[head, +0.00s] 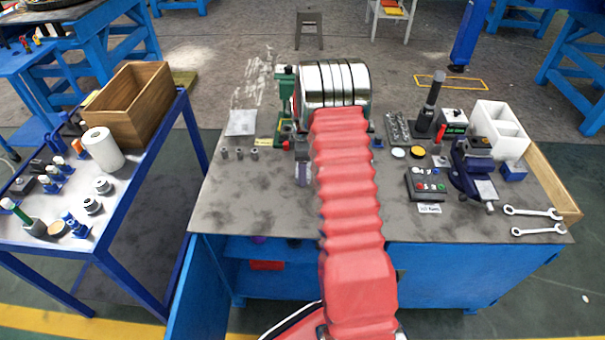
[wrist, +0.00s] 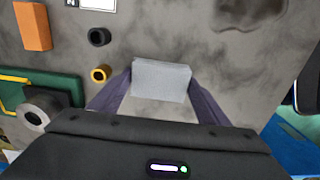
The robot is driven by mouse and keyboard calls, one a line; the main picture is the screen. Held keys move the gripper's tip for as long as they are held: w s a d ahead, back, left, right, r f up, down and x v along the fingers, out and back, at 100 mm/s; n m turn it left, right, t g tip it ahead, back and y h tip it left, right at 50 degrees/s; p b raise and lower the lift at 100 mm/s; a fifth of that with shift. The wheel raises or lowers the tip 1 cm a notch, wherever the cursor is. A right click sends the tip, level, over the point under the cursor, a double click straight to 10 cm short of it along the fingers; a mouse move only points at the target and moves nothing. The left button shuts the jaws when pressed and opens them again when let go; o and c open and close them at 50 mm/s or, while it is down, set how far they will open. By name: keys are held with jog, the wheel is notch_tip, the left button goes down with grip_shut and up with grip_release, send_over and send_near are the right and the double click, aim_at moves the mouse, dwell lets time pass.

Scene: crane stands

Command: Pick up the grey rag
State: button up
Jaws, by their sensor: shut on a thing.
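My gripper (wrist: 160,88) is shut on the grey rag (wrist: 161,80) in the wrist view. The rag looks like a small, light grey folded piece, held between the two purple-grey fingertips. The bench's stained grey top shows behind it; I cannot tell how far above the top it is. In the head view, my red-sleeved arm reaches over the bench (head: 270,205) and hides much of its middle. Part of my gripper (head: 303,172) shows just left of the arm; the rag cannot be made out there.
In the wrist view, an orange block (wrist: 32,26), a black ring (wrist: 98,37) and a brass ring (wrist: 101,74) lie left of the rag. In the head view, a pale flat item (head: 241,122) lies at the back left. A vise (head: 474,170) and wrenches (head: 537,222) are at right.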

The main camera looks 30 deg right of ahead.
jog(key=shift+r, duration=0.1)
jog(key=shift+c, duration=0.4)
notch_tip(320, 180, up, 10)
dwell(0.3)
dwell(0.3)
jog(key=o, duration=0.5)
jog(key=c, duration=0.4)
jog(key=s+a+r+m, duration=0.1)
jog(key=a+r+m, duration=0.1)
jog(key=a, duration=0.7)
jog(key=s+a+r+m, duration=0.1)
jog(key=a+m, duration=0.4)
jog(key=a, duration=0.5)
jog(key=s+a+r+m, duration=0.1)
jog(key=a+r+m, duration=0.1)
jog(key=a, duration=0.8)
jog(key=shift+r+m, duration=0.3)
jog(key=shift+m, duration=0.5)
